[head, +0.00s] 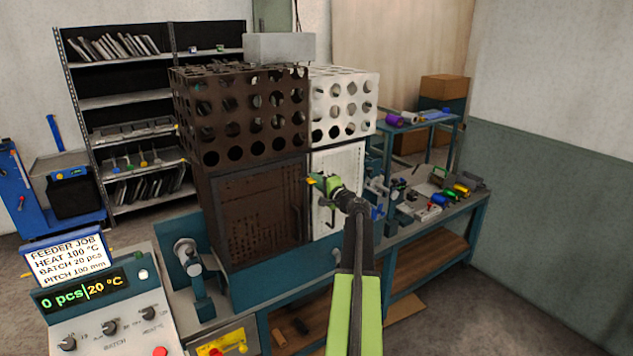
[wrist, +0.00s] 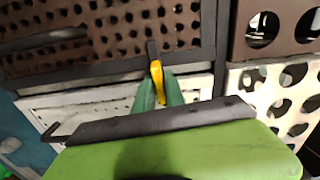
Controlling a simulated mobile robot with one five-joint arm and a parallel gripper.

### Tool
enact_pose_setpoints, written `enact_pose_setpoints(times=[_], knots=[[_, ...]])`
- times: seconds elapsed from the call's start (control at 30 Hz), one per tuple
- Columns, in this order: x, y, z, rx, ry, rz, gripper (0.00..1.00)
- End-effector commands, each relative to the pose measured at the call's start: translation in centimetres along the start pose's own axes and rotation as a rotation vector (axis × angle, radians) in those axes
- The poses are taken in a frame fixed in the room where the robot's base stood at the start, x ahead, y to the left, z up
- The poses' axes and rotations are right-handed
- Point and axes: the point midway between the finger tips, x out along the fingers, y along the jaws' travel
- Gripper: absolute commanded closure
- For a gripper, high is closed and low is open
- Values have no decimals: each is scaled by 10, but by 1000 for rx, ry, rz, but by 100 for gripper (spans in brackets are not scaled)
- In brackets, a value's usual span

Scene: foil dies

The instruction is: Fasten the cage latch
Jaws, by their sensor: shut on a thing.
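The cage stands on the bench with a brown mesh door (head: 262,215) in a dark frame; the door also shows in the wrist view (wrist: 100,35). A white mesh panel (head: 348,165) stands to the right of the door. The latch (wrist: 156,70) is a yellow lever with a dark end, at the dark frame edge between door and panel. Its yellow tip (head: 311,181) shows small in the head view. My gripper (wrist: 158,92) is shut on the latch, its green fingertips on either side of the yellow part. The fingers hide part of the lever.
Brown and white perforated boxes sit above the door and panel. A feeder console (head: 105,305) stands at front left. Small tools and coloured parts (head: 440,195) crowd the bench to the right. A shelf rack (head: 125,100) stands behind at left.

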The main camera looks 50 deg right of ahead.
Motion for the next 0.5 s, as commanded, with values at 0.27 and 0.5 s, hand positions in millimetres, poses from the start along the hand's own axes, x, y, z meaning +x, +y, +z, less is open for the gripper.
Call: enact_pose_setpoints(times=[0.27,0.5], knots=[[0,1,0,84,0,1,100],[0,1,0,103,0,1,100]])
